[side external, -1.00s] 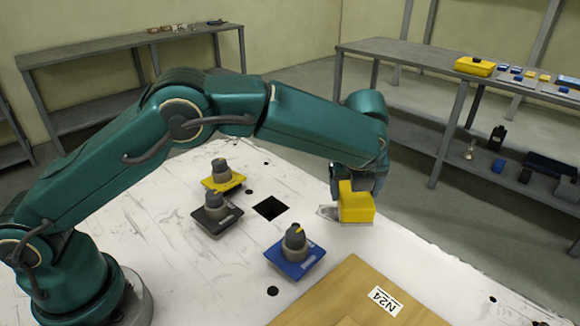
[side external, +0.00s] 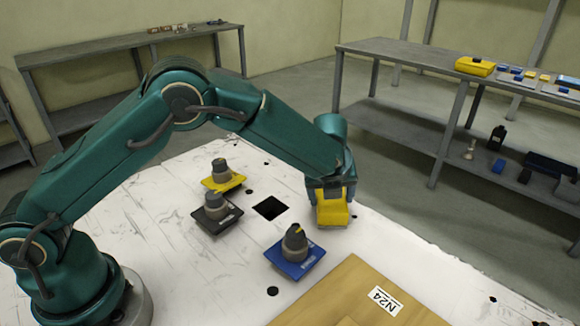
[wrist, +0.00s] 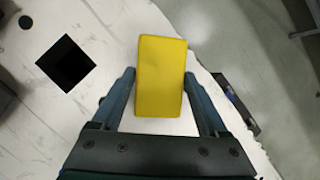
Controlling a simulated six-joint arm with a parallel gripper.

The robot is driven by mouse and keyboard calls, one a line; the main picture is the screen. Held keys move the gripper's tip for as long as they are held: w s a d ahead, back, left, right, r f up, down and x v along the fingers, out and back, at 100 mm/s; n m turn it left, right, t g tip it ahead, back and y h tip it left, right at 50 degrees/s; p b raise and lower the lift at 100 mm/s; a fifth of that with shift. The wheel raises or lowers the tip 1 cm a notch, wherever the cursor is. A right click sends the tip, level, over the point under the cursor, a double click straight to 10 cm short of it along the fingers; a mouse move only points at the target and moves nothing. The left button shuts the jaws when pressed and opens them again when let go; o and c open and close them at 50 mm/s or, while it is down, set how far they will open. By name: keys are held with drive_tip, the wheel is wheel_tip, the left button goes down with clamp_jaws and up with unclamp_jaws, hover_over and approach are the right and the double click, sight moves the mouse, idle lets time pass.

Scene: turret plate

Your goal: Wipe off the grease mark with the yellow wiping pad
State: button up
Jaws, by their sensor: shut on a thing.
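The yellow wiping pad (side external: 333,211) is held in my gripper (side external: 331,191), low over the right side of the white plate (side external: 370,253). I cannot tell whether its underside touches the plate. In the wrist view the pad (wrist: 161,78) stands between the two fingers of my gripper (wrist: 160,80), which are shut on its sides. I see no clear grease mark; the plate under the pad is hidden.
A square dark hole (side external: 270,207) lies left of the pad. Yellow (side external: 222,176), black (side external: 216,212) and blue (side external: 295,250) blocks with grey knobs stand on the plate. A wooden board (side external: 350,298) marked N24 lies in front. Shelves stand behind.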

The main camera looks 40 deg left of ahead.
sight(319, 191)
drive_tip(key=shift+a, duration=1.6)
drive_tip(key=d, duration=0.8)
drive_tip(key=shift+d+r, duration=0.1)
drive_tip(key=shift+d, duration=0.1)
wheel_tip(319, 191, up, 8)
